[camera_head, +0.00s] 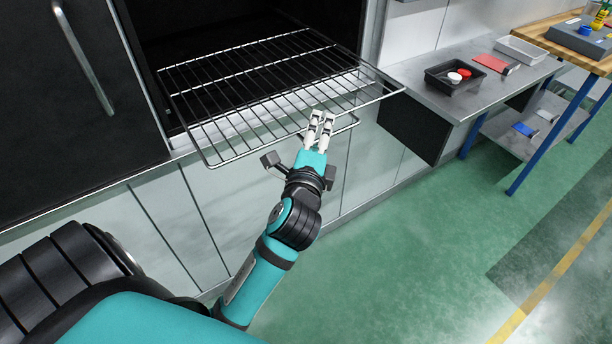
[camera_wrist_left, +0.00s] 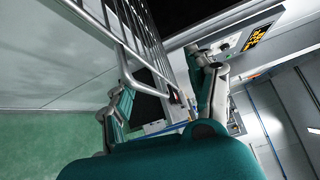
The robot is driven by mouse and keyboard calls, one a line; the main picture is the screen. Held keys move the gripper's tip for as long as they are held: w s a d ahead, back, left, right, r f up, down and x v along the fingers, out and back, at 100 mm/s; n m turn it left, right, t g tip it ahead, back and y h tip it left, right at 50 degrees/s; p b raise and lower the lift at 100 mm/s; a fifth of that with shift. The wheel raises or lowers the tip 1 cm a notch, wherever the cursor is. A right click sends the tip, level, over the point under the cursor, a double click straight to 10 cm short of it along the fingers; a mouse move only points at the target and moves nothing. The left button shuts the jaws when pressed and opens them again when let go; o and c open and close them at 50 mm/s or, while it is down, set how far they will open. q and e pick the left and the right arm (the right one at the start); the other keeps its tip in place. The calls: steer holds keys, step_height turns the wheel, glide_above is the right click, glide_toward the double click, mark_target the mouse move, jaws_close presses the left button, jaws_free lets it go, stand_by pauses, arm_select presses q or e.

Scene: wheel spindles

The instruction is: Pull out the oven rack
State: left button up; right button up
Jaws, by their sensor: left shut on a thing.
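The oven rack (camera_head: 230,109) is a wire grid in the dark oven opening. It extends out past the oven's front, with its front part over the floor side. My left gripper (camera_head: 321,120) is at the rack's front edge, right of its middle, and is shut on the rack's front bar. In the left wrist view the rack's wires (camera_wrist_left: 133,28) run down from the top, with the fingers of my left gripper (camera_wrist_left: 158,75) on either side of the bar. The exact contact is partly hidden. My right gripper is not in view.
A dark oven door or panel (camera_head: 65,100) with a metal handle stands at the left. A steel table (camera_head: 440,92) at the right holds a black tray (camera_head: 455,78) with red and white items. A wooden bench (camera_head: 548,38) stands beyond. The green floor (camera_head: 400,270) in front is clear.

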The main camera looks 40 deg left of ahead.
arm_select(q)
steer(key=shift+s+d+r+t, duration=0.15)
steer(key=shift+s+d+r, duration=0.1)
steer(key=shift+s+r, duration=0.25)
steer(key=shift+s+d+r+t, duration=0.15)
steer(key=shift+s+d+r, duration=0.1)
steer(key=shift+s, duration=0.35)
steer(key=v, duration=0.3)
steer(key=shift+r+b, duration=0.15)
steer(key=shift+b, duration=0.2)
steer(key=f+v, duration=0.1)
steer(key=v, duration=0.6)
steer(key=shift+f, duration=0.15)
